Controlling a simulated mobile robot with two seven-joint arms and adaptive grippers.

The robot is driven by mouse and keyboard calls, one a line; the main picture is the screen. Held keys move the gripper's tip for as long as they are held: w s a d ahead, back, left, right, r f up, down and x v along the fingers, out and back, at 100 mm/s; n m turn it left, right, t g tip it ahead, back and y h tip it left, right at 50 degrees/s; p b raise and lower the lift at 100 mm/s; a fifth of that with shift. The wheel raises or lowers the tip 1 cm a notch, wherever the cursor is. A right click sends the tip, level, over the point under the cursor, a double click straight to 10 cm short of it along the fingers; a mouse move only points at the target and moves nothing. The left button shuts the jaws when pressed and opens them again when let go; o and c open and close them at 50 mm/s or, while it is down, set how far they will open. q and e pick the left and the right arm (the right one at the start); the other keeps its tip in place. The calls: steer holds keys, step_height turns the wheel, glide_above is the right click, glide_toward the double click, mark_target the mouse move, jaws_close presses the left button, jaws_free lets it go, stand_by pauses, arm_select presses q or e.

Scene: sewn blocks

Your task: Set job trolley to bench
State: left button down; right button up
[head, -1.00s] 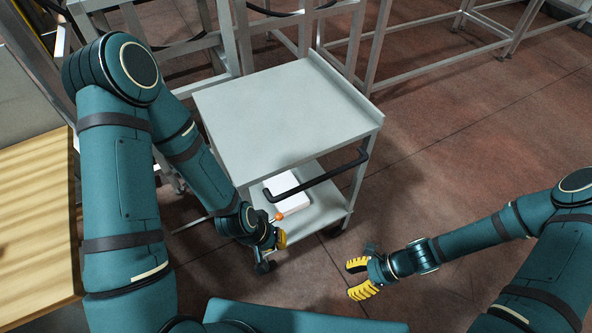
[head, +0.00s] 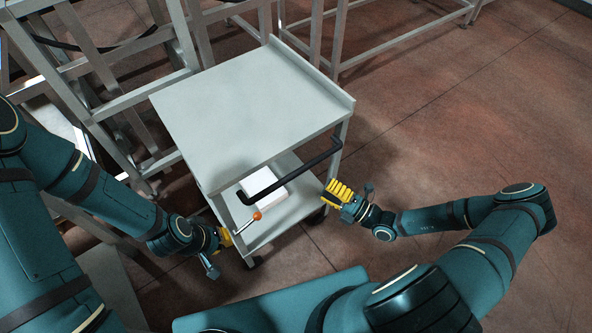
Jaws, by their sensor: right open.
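The job trolley (head: 250,105) stands in the middle of the head view, with a bare light-grey top and a lower shelf (head: 285,215). Its black handle (head: 290,172) runs along the near side. A rod with an orange knob (head: 257,215) shows at the near left corner. My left gripper (head: 226,238) is beside that corner, low by the lower shelf; its fingers are partly hidden and its opening is unclear. My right gripper (head: 334,193) is open, to the right of the trolley's near right leg and below the handle's right end. No bench top is clearly visible.
A white box (head: 265,190) lies on the lower shelf. Metal frames (head: 150,80) stand close to the trolley's left and back. Another metal frame (head: 400,45) is behind at the right. The red-brown floor (head: 470,120) at the right is clear.

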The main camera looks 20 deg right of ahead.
mark_target(298, 170)
steer(key=x, duration=1)
steer(key=shift+a, duration=0.1)
jaws_close()
